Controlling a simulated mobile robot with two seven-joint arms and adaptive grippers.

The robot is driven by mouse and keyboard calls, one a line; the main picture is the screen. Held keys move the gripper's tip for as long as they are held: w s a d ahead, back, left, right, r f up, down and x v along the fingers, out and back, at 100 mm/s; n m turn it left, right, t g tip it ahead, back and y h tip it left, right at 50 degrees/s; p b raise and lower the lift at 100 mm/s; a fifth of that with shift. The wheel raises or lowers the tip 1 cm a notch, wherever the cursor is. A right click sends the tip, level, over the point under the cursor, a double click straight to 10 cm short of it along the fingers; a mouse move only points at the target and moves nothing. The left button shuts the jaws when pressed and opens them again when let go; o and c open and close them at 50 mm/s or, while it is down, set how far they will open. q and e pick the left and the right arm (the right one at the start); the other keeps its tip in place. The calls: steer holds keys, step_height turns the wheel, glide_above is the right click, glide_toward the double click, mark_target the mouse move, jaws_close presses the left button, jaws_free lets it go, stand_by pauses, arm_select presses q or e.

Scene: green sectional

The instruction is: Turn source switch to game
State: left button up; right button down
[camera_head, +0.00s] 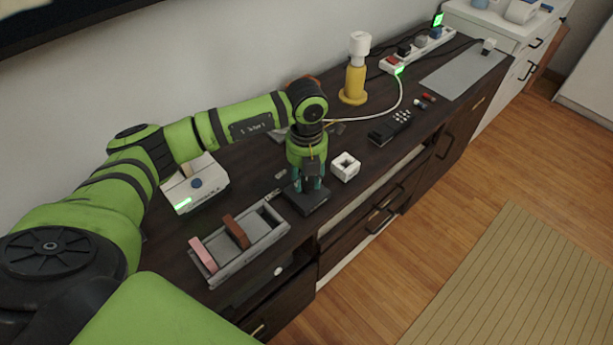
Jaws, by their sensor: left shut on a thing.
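A small dark box (311,202), which looks like the source switch, sits near the front edge of the dark wooden cabinet. My left gripper (309,187) points straight down over it. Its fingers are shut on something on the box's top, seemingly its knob. The fingers hide the knob, and I cannot read any label or tell which way the knob points. My right gripper is not in view.
A grey tray (212,280) with pink and brown blocks lies to the left. A white device (213,176) with a blue knob stands behind it. A white cube (345,166) is close right of my gripper. A yellow-based lamp (355,82) and power strip (432,43) stand farther back.

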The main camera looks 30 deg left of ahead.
mark_target(306, 180)
arm_select(q)
steer(key=o, duration=1.2)
steer(key=shift+c, duration=0.2)
step_height(306, 180, up, 12)
